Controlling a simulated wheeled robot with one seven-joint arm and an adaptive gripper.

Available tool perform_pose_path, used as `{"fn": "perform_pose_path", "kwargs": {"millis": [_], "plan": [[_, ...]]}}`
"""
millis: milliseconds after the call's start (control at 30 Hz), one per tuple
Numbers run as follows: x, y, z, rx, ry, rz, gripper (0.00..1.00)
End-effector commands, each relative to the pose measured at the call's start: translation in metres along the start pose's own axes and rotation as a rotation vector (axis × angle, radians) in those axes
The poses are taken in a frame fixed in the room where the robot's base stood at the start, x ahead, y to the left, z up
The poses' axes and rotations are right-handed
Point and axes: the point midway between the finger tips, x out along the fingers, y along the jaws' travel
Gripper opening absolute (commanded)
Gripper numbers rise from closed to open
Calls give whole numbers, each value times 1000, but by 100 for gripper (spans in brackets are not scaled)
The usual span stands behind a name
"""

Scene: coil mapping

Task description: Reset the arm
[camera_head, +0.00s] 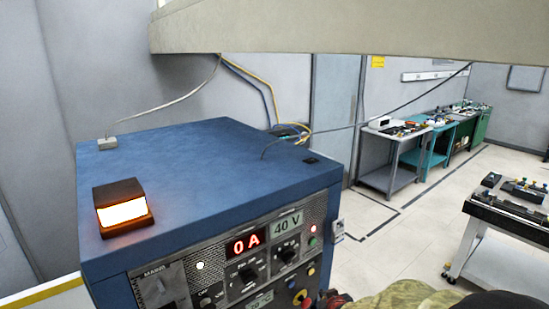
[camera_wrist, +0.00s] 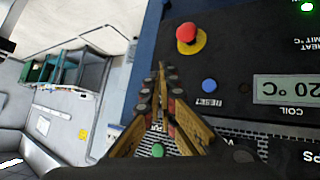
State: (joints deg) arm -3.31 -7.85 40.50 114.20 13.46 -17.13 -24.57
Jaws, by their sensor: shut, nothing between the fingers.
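My gripper (camera_wrist: 161,70) shows in the wrist view with its two brown fingers together at the tips and nothing between them. It is in front of the dark control panel (camera_wrist: 238,105) of the blue cabinet (camera_head: 205,170). A red knob on a yellow base (camera_wrist: 189,37) lies above and right of the fingertips, and a blue button (camera_wrist: 208,86) lies to their right. A green button (camera_wrist: 158,150) shows between the fingers lower down. I cannot tell whether the fingers touch the panel. In the head view the gripper cannot be made out clearly.
A lit orange lamp (camera_head: 123,208) sits on the cabinet. Cables rise from its top. A pale beam (camera_head: 350,30) crosses overhead. Workbenches (camera_head: 395,130) line the back wall, and a wheeled table (camera_head: 505,218) stands at right. The floor between is clear.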

Motion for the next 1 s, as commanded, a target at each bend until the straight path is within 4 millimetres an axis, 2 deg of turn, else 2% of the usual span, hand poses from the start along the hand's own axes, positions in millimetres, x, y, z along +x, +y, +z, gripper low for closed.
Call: {"fn": "perform_pose_path", "kwargs": {"millis": [167,267,500,600,700,800,1000], "plan": [[-58,-26,49,99,-253,-117,0],[-105,-33,74,144,-380,-150,0],[-242,-27,128,221,-583,-136,0],[-283,-20,141,227,-576,-111,0],[-305,-13,138,222,-496,-90,0],[-317,-9,128,229,-416,-77,0],[-322,-6,124,235,-375,-69,0]]}}
